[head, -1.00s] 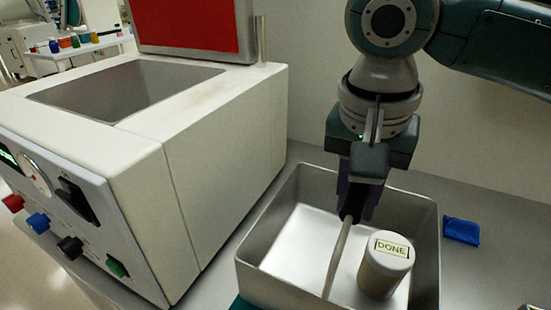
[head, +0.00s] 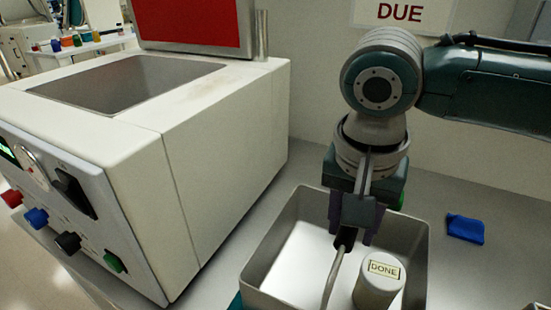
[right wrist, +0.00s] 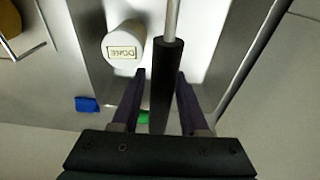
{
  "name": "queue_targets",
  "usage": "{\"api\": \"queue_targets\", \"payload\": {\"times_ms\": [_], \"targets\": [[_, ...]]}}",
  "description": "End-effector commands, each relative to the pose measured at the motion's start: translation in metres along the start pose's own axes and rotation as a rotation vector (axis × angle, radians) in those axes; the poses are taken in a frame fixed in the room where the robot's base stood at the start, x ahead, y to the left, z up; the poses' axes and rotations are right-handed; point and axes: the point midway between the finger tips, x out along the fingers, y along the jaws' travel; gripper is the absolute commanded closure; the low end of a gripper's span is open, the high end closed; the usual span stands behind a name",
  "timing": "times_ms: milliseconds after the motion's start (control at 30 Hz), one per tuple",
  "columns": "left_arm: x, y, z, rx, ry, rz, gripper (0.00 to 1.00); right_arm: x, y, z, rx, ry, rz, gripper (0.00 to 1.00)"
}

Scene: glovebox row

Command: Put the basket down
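The basket (head: 420,270) is a grey metal open box that appears to sit on the bench. Its bar handle (head: 332,275) rises across the middle and has a black grip, seen in the right wrist view (right wrist: 167,85). A white jar labelled DONE (head: 378,287) stands inside the basket, beside the handle. My right gripper (head: 354,232) is over the basket. Its purple fingers are spread on either side of the black grip, with gaps visible in the right wrist view (right wrist: 160,78). My left gripper is not in view.
A large white machine (head: 200,150) with an open well and coloured knobs stands left of the basket. A blue object (head: 465,228) lies on the bench to the right. A wall with a DUE sign (head: 400,13) is behind. A teal edge (head: 236,301) shows at the basket's lower left.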

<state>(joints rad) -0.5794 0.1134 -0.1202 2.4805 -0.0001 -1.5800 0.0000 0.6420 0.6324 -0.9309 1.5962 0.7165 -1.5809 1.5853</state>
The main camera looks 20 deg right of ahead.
Motion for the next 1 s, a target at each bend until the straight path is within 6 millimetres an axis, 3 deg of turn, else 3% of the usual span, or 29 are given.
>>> {"api": "queue_targets", "payload": {"times_ms": [100, 433, 800, 1000], "targets": [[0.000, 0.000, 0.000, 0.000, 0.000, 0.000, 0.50, 0.000, 0.000, 0.000, 0.000, 0.000, 0.000, 0.43], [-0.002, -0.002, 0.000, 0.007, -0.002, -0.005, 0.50, -0.008, -0.001, -0.001, 0.000, 0.000, -0.002, 0.43], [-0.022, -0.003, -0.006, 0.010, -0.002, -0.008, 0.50, -0.086, -0.001, -0.001, 0.000, -0.001, -0.005, 0.43], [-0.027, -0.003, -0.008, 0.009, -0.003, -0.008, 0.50, -0.114, -0.001, -0.001, 0.000, -0.001, -0.003, 0.43]]}}
